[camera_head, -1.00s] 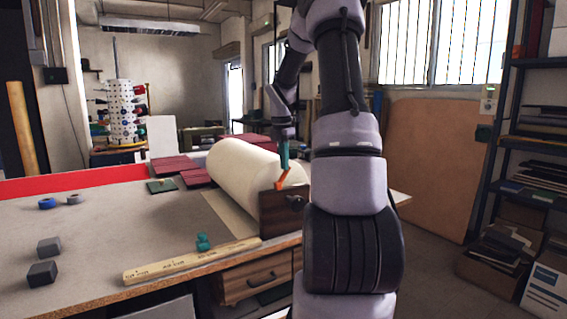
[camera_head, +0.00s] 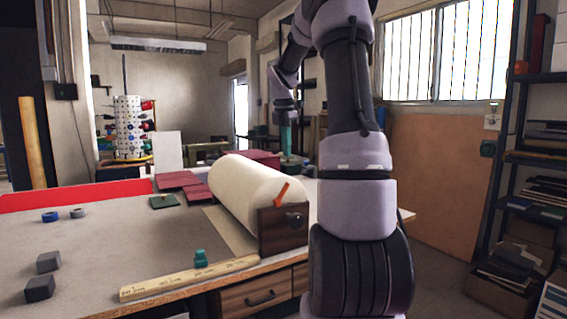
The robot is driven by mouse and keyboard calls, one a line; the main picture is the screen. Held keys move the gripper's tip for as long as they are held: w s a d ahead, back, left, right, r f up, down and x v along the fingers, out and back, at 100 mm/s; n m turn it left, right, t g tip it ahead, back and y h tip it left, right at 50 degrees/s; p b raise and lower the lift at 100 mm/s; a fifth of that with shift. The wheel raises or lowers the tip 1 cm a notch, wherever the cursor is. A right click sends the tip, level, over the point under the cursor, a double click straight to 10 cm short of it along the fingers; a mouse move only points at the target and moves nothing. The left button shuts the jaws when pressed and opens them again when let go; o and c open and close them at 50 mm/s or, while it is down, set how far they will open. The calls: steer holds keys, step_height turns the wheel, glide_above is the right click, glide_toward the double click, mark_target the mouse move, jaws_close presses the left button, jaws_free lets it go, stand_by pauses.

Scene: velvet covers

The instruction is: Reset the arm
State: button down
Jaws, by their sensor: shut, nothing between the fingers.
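My arm rises at the right of the middle and bends over to the left at the top. My gripper (camera_head: 287,150), with teal fingers, hangs pointing down behind and above the far end of the big cream roll (camera_head: 243,182). It is shut and empty. The fingertips are small in this view. An orange tool (camera_head: 281,192) stands tilted at the near end of the roll, by the dark wooden end block (camera_head: 283,226), apart from my gripper.
The workbench (camera_head: 95,246) holds a wooden ruler (camera_head: 190,277), a teal piece (camera_head: 200,258), grey blocks (camera_head: 40,288), small rings (camera_head: 50,216) and dark red pads (camera_head: 178,180). A shelf (camera_head: 545,142) stands at right. Air above the bench's left part is free.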

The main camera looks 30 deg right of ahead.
steer(key=shift+d+r, duration=0.2)
steer(key=shift+r, duration=0.2)
steer(key=s+a+r+m+t, duration=0.3)
steer(key=s+a+r+m, duration=0.2)
steer(key=s+a+m, duration=0.7)
steer(key=s+a+f+m+t+y, duration=0.1)
steer(key=s+a+m, duration=0.3)
steer(key=s+m, duration=0.2)
steer(key=s+a+m+t+y, duration=0.2)
steer(key=s+a+m, duration=0.3)
steer(key=s+m, duration=0.1)
steer(key=shift+s+f+m+t, duration=0.3)
steer(key=shift+s+f+m, duration=0.1)
steer(key=shift+s, duration=0.45)
